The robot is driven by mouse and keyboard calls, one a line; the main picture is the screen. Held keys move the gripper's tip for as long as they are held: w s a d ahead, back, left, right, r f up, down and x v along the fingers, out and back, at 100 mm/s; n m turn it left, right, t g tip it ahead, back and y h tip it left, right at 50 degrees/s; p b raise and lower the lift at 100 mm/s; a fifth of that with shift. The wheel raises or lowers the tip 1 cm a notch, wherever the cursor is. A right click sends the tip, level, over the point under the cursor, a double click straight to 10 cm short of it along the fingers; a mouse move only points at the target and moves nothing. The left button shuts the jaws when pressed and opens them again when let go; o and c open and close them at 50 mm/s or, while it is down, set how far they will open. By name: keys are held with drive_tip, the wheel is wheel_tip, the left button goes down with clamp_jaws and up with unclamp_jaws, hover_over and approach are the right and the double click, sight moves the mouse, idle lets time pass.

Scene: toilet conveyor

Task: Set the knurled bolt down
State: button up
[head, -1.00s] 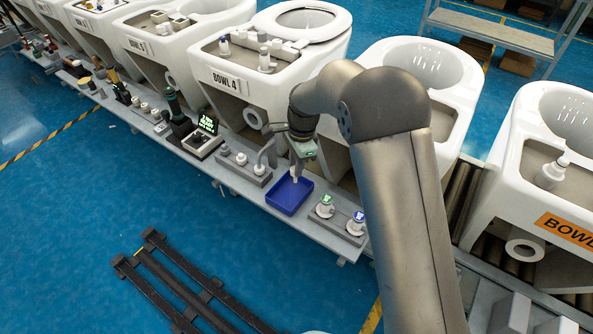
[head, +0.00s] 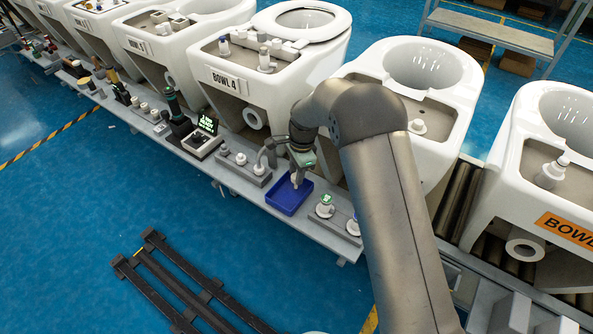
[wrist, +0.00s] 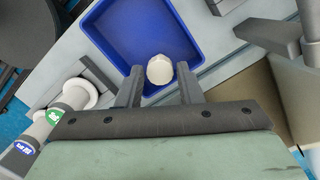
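The knurled bolt (wrist: 160,69) is a small off-white round piece, seen end-on between the two dark fingers of my gripper (wrist: 160,84) in the wrist view. Whether the bolt touches the tray floor I cannot tell.
A grey holder with a green-topped fitting (head: 325,204) and a blue-topped one (head: 353,226) stands right of the tray. A grey block with white pieces (head: 241,159) stands left of it. The white bowl labelled BOWL 4 (head: 228,80) rises behind the bench.

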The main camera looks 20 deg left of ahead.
drive_tip(key=shift+o, duration=0.9)
drive_tip(key=shift+r, duration=0.1)
wheel_tip(320, 180, up, 12)
drive_tip(key=d, duration=0.1)
drive_tip(key=s+d+r+n, duration=0.2)
drive_tip(key=d+r, duration=0.3)
drive_tip(key=d, duration=0.6)
drive_tip(key=s+d+r+n, duration=0.3)
drive_tip(key=s+d+r, duration=0.1)
drive_tip(key=s+d, duration=0.6)
drive_tip(key=s+d+f+n, duration=0.1)
drive_tip(key=s+d+n, duration=0.1)
drive_tip(key=s+d, duration=0.3)
drive_tip(key=s+d+f+n+h, duration=0.1)
drive_tip(key=s+d, duration=0.5)
drive_tip(key=s, duration=0.6)
drive_tip(key=shift+f+n+t, duration=0.4)
drive_tip(key=shift+f+n, duration=0.05)
drive_tip(key=shift+n, duration=0.55)
